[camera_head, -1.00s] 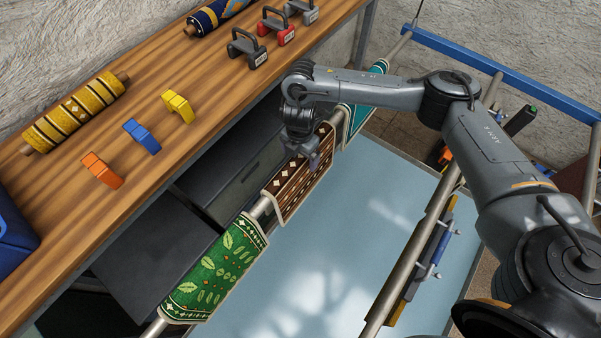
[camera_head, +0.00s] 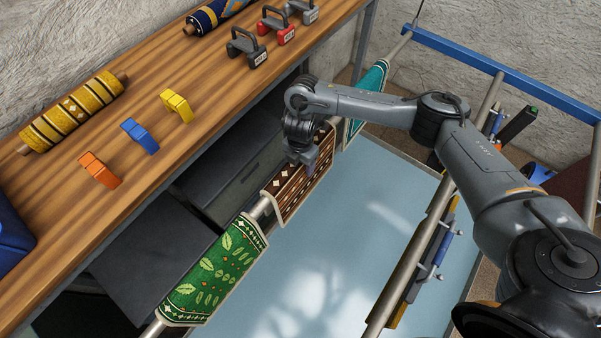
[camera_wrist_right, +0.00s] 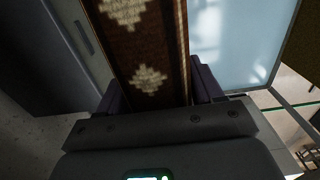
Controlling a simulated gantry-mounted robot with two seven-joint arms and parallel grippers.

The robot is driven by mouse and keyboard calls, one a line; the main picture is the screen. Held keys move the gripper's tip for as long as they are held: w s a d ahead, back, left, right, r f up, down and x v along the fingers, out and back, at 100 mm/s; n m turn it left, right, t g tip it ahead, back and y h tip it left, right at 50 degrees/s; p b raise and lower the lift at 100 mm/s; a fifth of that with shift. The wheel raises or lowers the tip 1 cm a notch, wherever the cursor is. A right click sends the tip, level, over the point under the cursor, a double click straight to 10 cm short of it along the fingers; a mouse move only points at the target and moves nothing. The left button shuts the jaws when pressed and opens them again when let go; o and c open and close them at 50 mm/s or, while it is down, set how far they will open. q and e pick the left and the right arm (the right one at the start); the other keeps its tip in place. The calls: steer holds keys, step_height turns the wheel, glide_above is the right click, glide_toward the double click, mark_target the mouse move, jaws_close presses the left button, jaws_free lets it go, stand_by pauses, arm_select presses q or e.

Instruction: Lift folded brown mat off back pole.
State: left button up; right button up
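The folded brown mat (camera_head: 298,184), with cream diamonds and a pale edge, hangs over the back pole (camera_head: 262,209). My right gripper (camera_head: 303,166) is at the mat's top from above. In the right wrist view the mat (camera_wrist_right: 150,45) runs between the two fingers of the right gripper (camera_wrist_right: 160,88), one on the cabinet side and one on the blue tray side. The fingers look apart, straddling the mat; firm contact cannot be seen. My left gripper is not in view.
A green leaf-patterned mat (camera_head: 215,272) and a teal mat (camera_head: 366,100) hang on the same pole, either side. A wooden shelf (camera_head: 150,80) with weights and rolled rugs is at left. A pale blue tray (camera_head: 350,230) lies below, clear. A front pole (camera_head: 405,265) is at right.

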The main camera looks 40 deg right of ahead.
jaws_close()
steer(key=shift+r, duration=0.1)
